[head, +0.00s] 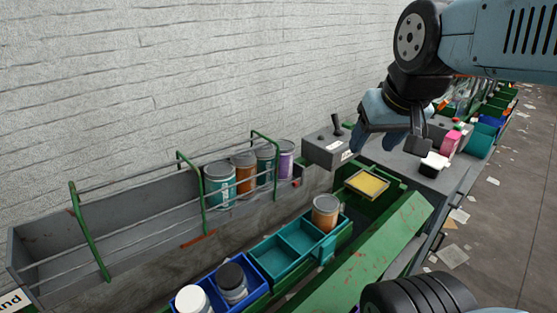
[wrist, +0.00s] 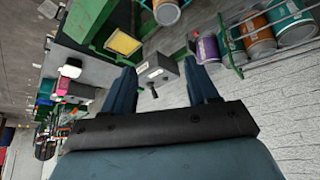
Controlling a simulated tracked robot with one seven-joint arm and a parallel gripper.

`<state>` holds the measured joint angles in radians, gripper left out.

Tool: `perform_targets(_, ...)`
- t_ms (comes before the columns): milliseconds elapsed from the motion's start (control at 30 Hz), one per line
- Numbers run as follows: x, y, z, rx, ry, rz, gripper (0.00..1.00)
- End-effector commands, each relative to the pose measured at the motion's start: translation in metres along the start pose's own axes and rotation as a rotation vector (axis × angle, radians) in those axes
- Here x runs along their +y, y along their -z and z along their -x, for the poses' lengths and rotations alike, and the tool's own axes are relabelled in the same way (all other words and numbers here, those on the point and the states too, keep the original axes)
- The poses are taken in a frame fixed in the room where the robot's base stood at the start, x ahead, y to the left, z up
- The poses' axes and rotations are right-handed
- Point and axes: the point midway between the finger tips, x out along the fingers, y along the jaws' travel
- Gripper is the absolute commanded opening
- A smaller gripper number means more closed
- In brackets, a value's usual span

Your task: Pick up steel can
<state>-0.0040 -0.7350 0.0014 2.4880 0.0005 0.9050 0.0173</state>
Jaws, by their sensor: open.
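Several steel-looking cans with coloured labels stand in a row in the grey railed trough: a teal can (head: 219,185), an orange can (head: 244,175), a second teal can (head: 266,166) and a purple can (head: 285,158). A brown-orange can (head: 325,214) stands apart in the teal divided bin (head: 284,262). I cannot tell which one is meant. My gripper (head: 388,147) is open and empty, high to the right of the row. In the wrist view my gripper (wrist: 160,70) shows spread fingers, with the purple can (wrist: 208,50) beyond the right finger.
Green rails (head: 203,190) arch over the trough. A grey control box (head: 328,147) with a lever stands at its right end. A blue bin (head: 258,286) holds a white-lidded jar (head: 192,300) and a dark-lidded jar (head: 232,283). A yellow pad (head: 367,184) lies in a tray.

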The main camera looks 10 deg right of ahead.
Motion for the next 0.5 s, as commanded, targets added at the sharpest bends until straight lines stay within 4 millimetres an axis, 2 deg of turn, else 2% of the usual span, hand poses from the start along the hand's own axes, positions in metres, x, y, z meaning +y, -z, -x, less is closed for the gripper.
perform_targets(33,-0.002,0.005,-0.002,-0.012,0.002,-0.009,0.64)
perform_targets(167,-0.014,0.026,-0.007,-0.058,0.006,-0.064,0.76)
perform_targets(400,-0.037,0.077,-0.028,-0.166,0.004,-0.198,0.99)
perform_targets(500,-0.049,0.097,-0.041,-0.212,-0.003,-0.253,1.00)
